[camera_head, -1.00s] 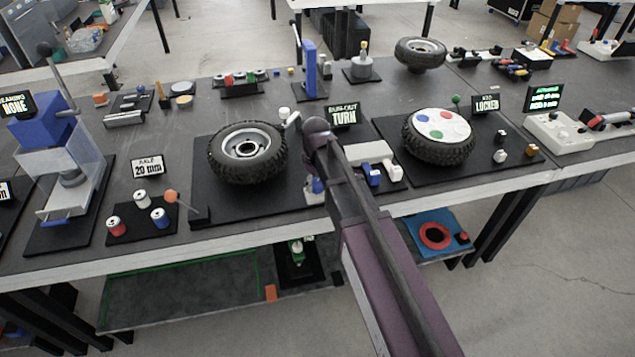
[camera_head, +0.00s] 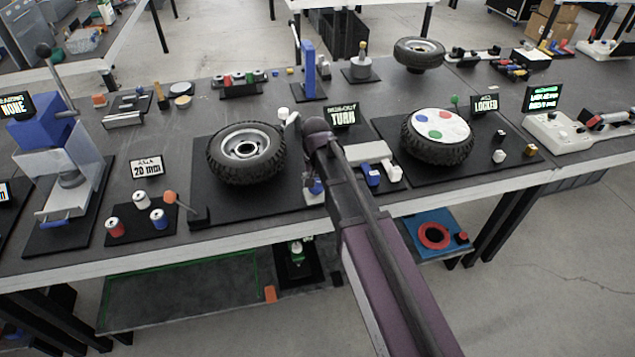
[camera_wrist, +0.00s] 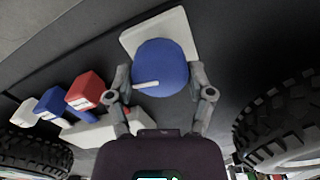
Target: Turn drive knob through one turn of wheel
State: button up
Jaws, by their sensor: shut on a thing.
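The drive knob (camera_wrist: 160,68) is round and blue with a white pointer bar, set on a white plate (camera_wrist: 182,24). The bar points to the left in the wrist view. My gripper (camera_wrist: 160,82) is shut on the knob, one finger on each side. In the head view a bit of blue, seemingly the knob (camera_head: 316,187), shows beside my arm, which hides most of the gripper. The wheel (camera_head: 216,158), a black tyre with a pale rim, lies on a black board to the left. A sign behind it (camera_head: 343,115) reads "RUN-OUT TURN".
A second tyre with a white dotted disc (camera_head: 440,126) stands to the right. Red, blue and white blocks (camera_wrist: 84,91) lie close to the left of my gripper in the wrist view. Several cans (camera_head: 141,199) and an orange-ended lever (camera_head: 170,197) are at the front left.

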jog(key=shift+w+m, duration=0.15)
jog(key=shift+m, duration=0.8)
jog(key=shift+w+m, duration=0.1)
jog(key=shift+m, duration=0.85)
jog(key=o, duration=1.1)
jog(key=shift+s, duration=0.1)
jog(key=shift+s, duration=0.1)
